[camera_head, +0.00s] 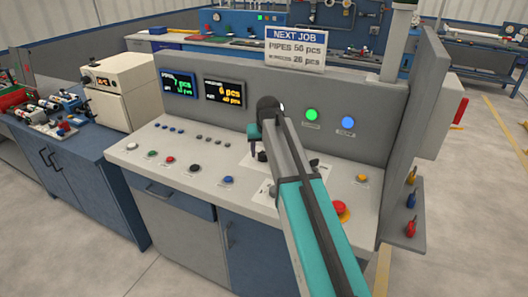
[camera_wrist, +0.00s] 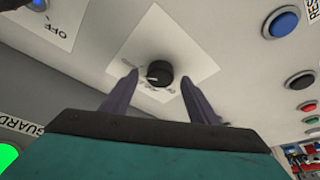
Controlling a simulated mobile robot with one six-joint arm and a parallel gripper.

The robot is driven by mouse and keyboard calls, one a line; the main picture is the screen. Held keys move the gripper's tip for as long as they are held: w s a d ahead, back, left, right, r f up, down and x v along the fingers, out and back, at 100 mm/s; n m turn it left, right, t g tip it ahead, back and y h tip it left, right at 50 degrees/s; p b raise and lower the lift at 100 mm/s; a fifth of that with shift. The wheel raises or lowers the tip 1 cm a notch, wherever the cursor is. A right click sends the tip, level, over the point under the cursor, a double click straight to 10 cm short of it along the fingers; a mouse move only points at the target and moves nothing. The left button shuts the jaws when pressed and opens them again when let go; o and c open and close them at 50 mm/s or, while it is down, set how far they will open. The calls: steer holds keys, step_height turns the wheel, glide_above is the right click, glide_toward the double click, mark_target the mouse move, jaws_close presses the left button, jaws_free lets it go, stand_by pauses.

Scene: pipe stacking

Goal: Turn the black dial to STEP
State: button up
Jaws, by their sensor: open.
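The black dial (camera_wrist: 159,73) shows in the wrist view, on a white label plate (camera_wrist: 190,42) on the pale panel. A pale pointer mark sits on its lower left side in the picture. The lettering around it is too blurred to read, so I cannot tell its setting. My gripper (camera_wrist: 158,78) is open, with one dark finger on each side of the dial and visible gaps between. I cannot tell how far the fingertips are above the panel. In the head view my gripper (camera_head: 254,142) is over the console's work surface, and my arm hides much of that area.
The console (camera_head: 190,150) has several push buttons, two lit displays (camera_head: 178,84), a green light (camera_head: 311,115) and a blue light (camera_head: 348,123) on its back wall. A red mushroom button (camera_head: 341,208) is right of my arm. A grey side wall (camera_head: 410,130) bounds the right.

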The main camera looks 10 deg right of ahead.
steer(key=shift+w+f, duration=0.25)
steer(key=shift+f, duration=0.3)
steer(key=c, duration=1)
steer(key=shift+c, duration=0.2)
steer(key=shift+d+n, duration=0.1)
steer(key=shift+n, duration=0.3)
steer(key=shift+d+n+y, duration=0.15)
steer(key=shift+n+y, duration=0.55)
steer(key=shift+n, duration=0.8)
steer(key=shift+w+d+n+g+y, duration=0.1)
steer(key=shift+n+g+y, duration=0.4)
steer(key=shift+n, duration=1.4)
steer(key=shift+y, duration=0.3)
